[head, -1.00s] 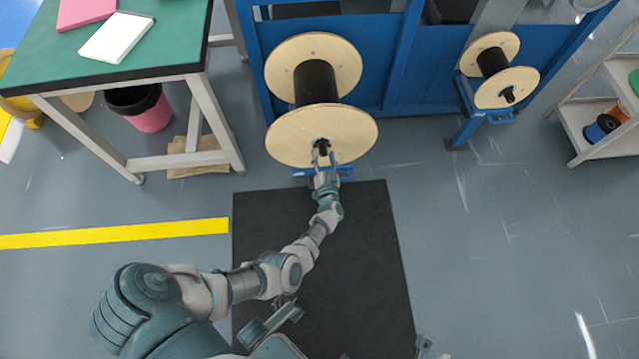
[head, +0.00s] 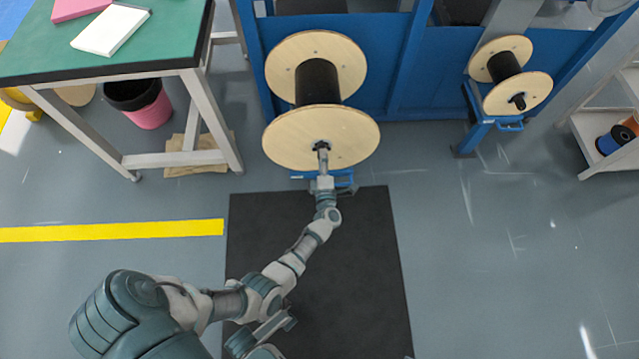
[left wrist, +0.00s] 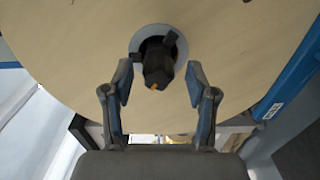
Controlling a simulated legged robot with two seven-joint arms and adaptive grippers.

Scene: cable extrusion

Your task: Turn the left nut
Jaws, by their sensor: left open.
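The left nut is a black knob (left wrist: 158,65) at the hub of the left wooden spool (head: 345,142). In the left wrist view it sits in a pale ring on the wooden disc and points toward the camera. My left gripper (left wrist: 160,82) is open, with one finger on each side of the nut's near end. I see gaps between the fingers and the nut, so they do not grip it. In the head view the left gripper (head: 322,160) is in front of the hub. My right gripper is not in view.
A smaller spool (head: 525,92) hangs on the blue frame (head: 395,108) to the right. A green-topped table (head: 160,45) and a pink-and-black bin (head: 150,110) are at the left. A shelf (head: 590,150) is at the right. The black mat (head: 365,260) is clear beside my arm.

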